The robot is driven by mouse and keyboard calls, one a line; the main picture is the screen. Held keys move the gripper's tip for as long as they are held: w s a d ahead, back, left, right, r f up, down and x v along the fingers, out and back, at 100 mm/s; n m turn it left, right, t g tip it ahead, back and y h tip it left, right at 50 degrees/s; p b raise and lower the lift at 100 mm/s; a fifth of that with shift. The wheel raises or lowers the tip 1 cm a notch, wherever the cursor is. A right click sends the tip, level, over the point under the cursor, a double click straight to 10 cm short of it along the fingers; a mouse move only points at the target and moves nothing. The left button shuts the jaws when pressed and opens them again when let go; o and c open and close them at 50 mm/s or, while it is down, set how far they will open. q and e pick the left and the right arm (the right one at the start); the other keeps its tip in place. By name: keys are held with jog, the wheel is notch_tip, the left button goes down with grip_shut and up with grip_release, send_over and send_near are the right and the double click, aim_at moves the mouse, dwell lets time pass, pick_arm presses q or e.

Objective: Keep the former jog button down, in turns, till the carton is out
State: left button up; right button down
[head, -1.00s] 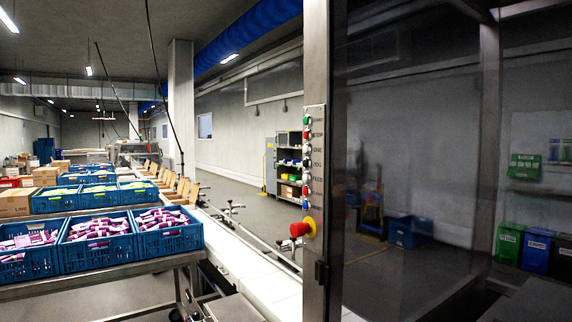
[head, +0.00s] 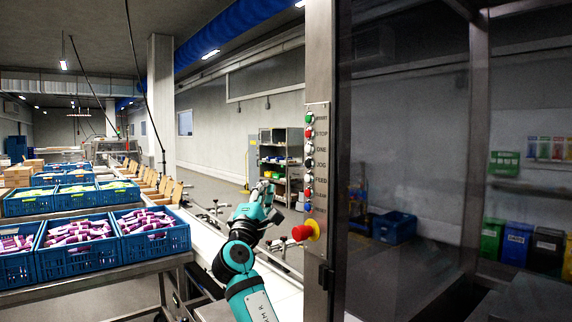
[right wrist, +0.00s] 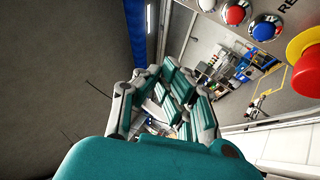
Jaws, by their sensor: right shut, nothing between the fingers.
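The button panel (head: 317,165) stands upright on the steel post of the machine. The black button (head: 309,163) beside the label JOG sits between a white button above and another white button below. My right gripper (head: 265,190) is raised to the left of the panel, shut and empty, apart from the buttons. In the right wrist view its fingers (right wrist: 165,103) are folded together with nothing between them. That view shows a red button (right wrist: 235,14) and a blue button (right wrist: 265,27), but not the jog button. My left gripper is out of view. No carton shows inside the dark machine.
A red emergency stop (head: 303,232) on a yellow base sticks out below the buttons. Several open brown cartons (head: 150,181) stand in a row along the conveyor. Blue crates (head: 80,262) of purple packs fill the left. A glass door (head: 405,150) is right of the post.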

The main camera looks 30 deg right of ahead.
aim_at(308, 164)
jog(key=shift+m+g+h, duration=0.4)
jog(key=shift+m+h, duration=0.2)
jog(key=shift+h, duration=0.2)
jog(key=r, duration=0.1)
jog(key=s+r, duration=0.1)
jog(key=r, duration=0.1)
jog(key=a+r, duration=0.1)
jog(key=r, duration=0.1)
jog(key=shift+s+r, duration=0.15)
jog(key=shift+s, duration=0.05)
jog(key=shift+d, duration=0.1)
jog(key=d, duration=0.8)
jog(key=shift+w+d+p, duration=0.3)
jog(key=shift+w+d, duration=0.05)
jog(key=shift+w, duration=0.1)
jog(key=shift+d, duration=0.15)
jog(key=shift+d, duration=0.25)
